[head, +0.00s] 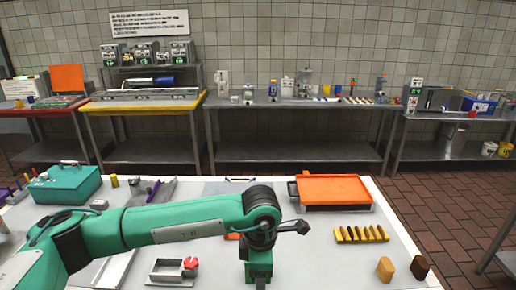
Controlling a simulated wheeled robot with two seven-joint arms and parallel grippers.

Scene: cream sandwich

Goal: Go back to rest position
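My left arm, green with black joints, reaches in from the lower left across the white table (395,222). It bends down at the wrist near the table's middle. My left gripper (258,281) points down at the bottom edge of the head view. Its fingertips are too small and cut off to show whether they are apart or hold anything. My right arm and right gripper are not in view.
On the table are a teal box (66,184), an orange-topped tray (333,190), a yellow ridged piece (361,235), a metal holder with a red part (173,270), and tan (385,269) and brown (419,266) blocks. Equipment benches line the wall.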

